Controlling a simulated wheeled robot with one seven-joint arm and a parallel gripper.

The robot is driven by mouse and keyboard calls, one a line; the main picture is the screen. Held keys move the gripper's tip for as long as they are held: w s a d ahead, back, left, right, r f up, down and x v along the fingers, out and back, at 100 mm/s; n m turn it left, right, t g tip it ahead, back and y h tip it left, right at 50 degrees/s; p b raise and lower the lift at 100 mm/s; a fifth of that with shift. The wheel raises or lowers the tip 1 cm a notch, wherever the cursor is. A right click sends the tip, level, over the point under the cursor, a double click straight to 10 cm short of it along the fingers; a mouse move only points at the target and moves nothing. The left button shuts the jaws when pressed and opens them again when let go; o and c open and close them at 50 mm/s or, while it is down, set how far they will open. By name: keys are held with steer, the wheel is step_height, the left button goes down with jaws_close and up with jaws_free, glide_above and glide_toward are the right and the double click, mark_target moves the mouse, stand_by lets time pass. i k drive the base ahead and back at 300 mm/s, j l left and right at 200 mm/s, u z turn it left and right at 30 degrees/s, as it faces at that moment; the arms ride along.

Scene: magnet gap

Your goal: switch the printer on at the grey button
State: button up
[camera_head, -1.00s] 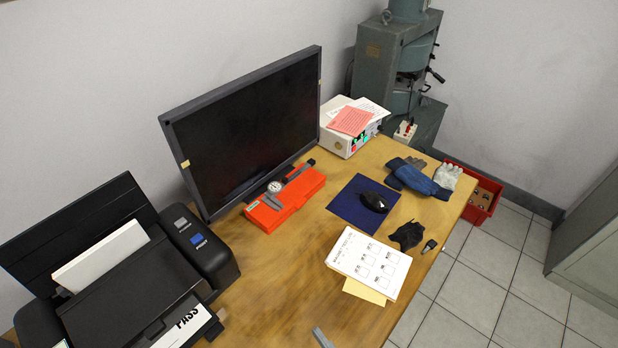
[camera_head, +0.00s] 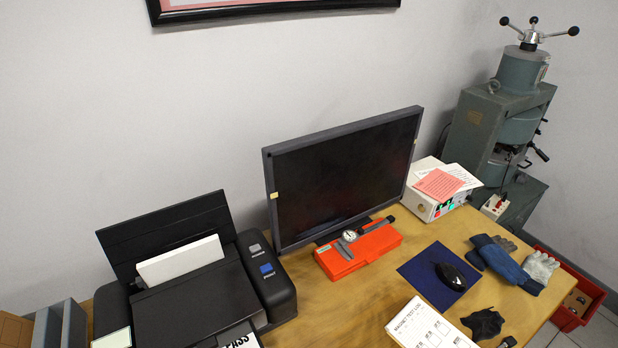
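The black printer (camera_head: 190,292) stands on the desk at the lower left, with its rear flap up and white paper in the feed. The grey button (camera_head: 255,248) is on the panel at the printer's right side, with a label below it too small to read surely. A blue button (camera_head: 267,269) sits just in front of it. A printed sheet (camera_head: 240,338) lies at the printer's front, cut by the lower picture edge. My gripper is not in view.
A monitor (camera_head: 345,175) stands right of the printer. An orange case (camera_head: 358,250) with a dial caliper lies before it. A mouse (camera_head: 451,276), gloves (camera_head: 505,262) and a paper pad (camera_head: 428,326) lie further right. Grey upright holders (camera_head: 62,325) stand left of the printer.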

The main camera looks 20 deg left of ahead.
mark_target(256, 247)
steer(key=u, duration=1.1)
steer(key=k+j, duration=0.05)
